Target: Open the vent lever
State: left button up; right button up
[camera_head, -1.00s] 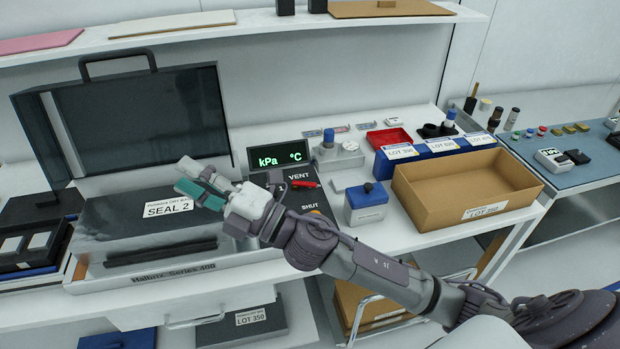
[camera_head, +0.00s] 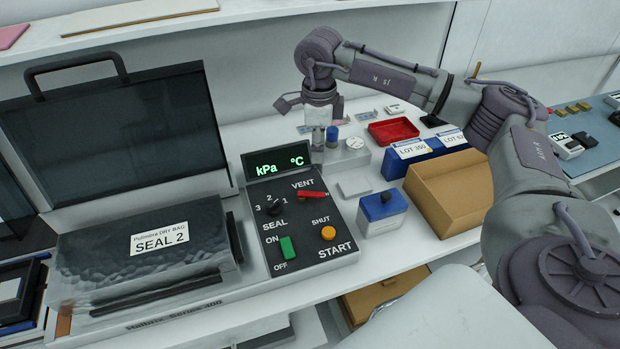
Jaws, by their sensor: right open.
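The vent lever (camera_head: 312,195) is a small red handle on the black control panel (camera_head: 345,240). It lies roughly sideways, between the VENT label above it and the SHUT label below it. My right gripper (camera_head: 318,146) points down behind the panel, beside the gauge block (camera_head: 346,160) with its blue knob (camera_head: 332,136). It is open and clear of the lever, farther back than it. The fingertips are small and partly lost against the block. I cannot tell whether they touch it. My left gripper is not in view.
The panel also has a selector knob (camera_head: 273,207), a green switch (camera_head: 287,247) and an orange button (camera_head: 328,233). A pressure display (camera_head: 279,163) stands behind it. The sealing machine's open lid (camera_head: 110,130) rises at left. A blue-topped box (camera_head: 383,212) and a cardboard tray (camera_head: 455,190) stand right.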

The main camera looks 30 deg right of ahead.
aim_at(318, 193)
jog(key=f+p, duration=0.1)
jog(key=f, duration=0.2)
jog(key=s+f+p, duration=0.1)
jog(key=f, duration=0.2)
jog(key=shift+s+a, duration=0.1)
jog(key=shift+s, duration=0.1)
jog(key=f, duration=0.2)
jog(key=f+p, duration=0.1)
jog(key=f, duration=0.2)
jog(key=shift+w+f, duration=0.2)
jog(key=shift+f, duration=0.7)
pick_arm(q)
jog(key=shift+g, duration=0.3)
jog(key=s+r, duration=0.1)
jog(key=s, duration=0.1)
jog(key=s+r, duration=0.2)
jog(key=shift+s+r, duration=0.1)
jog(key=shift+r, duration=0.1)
pick_arm(e)
grip_shut()
